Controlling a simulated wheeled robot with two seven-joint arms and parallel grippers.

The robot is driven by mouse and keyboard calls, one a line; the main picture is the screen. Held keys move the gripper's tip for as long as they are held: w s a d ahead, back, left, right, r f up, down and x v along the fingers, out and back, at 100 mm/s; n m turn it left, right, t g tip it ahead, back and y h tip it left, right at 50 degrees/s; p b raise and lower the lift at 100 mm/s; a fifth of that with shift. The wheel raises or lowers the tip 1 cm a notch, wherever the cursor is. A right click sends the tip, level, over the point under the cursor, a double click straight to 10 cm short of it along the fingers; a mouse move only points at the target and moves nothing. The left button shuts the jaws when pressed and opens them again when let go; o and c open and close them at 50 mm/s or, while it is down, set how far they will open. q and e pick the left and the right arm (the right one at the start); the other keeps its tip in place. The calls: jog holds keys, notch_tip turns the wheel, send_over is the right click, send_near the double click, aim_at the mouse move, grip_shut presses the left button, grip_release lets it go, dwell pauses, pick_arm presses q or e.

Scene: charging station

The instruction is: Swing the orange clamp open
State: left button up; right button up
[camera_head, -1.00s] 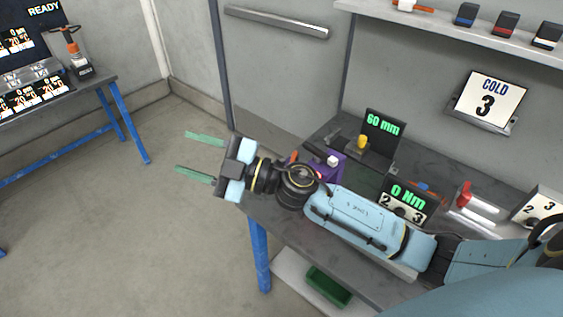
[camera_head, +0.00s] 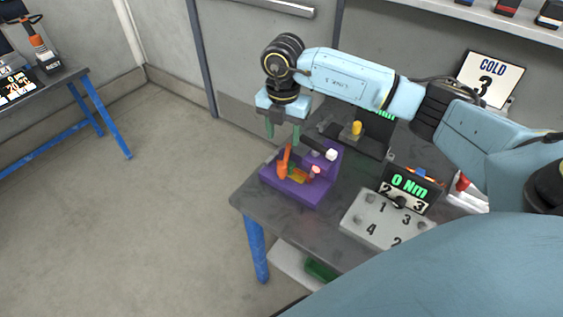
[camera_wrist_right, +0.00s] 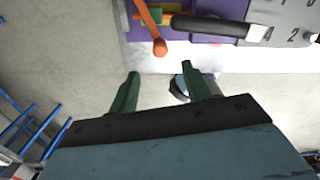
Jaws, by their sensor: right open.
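The orange clamp (camera_head: 284,163) stands on a purple fixture (camera_head: 312,188) at the near left corner of the grey bench. Its orange handle (camera_wrist_right: 151,30) also shows in the right wrist view, with its rounded end pointing toward the gripper. My right gripper (camera_head: 283,134) points down just above and behind the clamp, apart from it as far as I can tell. In the right wrist view its two green fingers (camera_wrist_right: 161,88) are spread with nothing between them. My left gripper is not in view.
A black lever with a white tip (camera_head: 331,154) sticks out beside the clamp; it also shows in the right wrist view (camera_wrist_right: 255,33). A numbered plate (camera_head: 385,219) and a "0 Nm" display (camera_head: 409,186) stand to the right. Open floor lies left of the bench.

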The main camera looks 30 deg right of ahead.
aim_at(283, 163)
notch_tip(283, 163, down, 12)
jog(key=shift+r, duration=0.2)
grip_shut()
dwell(0.4)
